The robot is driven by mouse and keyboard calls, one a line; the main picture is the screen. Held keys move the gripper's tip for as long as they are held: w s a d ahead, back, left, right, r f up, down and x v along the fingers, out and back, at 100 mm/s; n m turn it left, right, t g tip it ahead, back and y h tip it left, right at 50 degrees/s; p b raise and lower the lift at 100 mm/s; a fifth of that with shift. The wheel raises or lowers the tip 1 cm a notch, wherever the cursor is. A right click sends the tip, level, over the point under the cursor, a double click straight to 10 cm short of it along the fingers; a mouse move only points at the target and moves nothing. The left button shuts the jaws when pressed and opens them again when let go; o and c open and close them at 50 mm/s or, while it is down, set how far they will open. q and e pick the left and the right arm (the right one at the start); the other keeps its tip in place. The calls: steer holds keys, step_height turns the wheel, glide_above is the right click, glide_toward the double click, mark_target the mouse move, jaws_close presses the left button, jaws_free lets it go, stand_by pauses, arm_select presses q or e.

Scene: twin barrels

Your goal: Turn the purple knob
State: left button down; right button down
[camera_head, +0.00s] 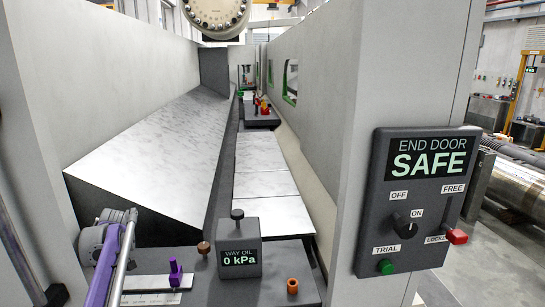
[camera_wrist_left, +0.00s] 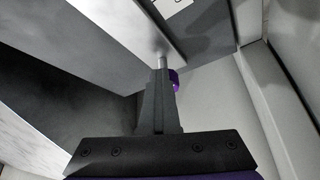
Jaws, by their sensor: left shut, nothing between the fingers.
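A small purple knob (camera_head: 175,272) stands upright on a light marked scale plate at the lower left of the head view. A purple piece (camera_wrist_left: 174,82) also shows in the left wrist view, just right of my fingertips; I cannot tell if it is the same knob. My left gripper (camera_wrist_left: 158,75) is shut and empty in the left wrist view, its tips close to a short silvery post. Whether the tips touch the post or the purple piece is unclear. My right gripper is not in view.
A grey WAY OIL box (camera_head: 240,257) reading 0 kPa stands right of the knob, with a brown knob (camera_head: 204,248) and an orange fitting (camera_head: 292,286) nearby. A dark END DOOR panel (camera_head: 415,200) reads SAFE. Tall grey walls flank the long trough.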

arm_select(q)
steer(key=shift+s+a+p, duration=0.35)
steer(key=shift+s+a, duration=0.1)
steer(key=shift+s, duration=0.25)
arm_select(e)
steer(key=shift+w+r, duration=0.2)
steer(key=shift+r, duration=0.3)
arm_select(q)
steer(key=shift+s+d, duration=0.1)
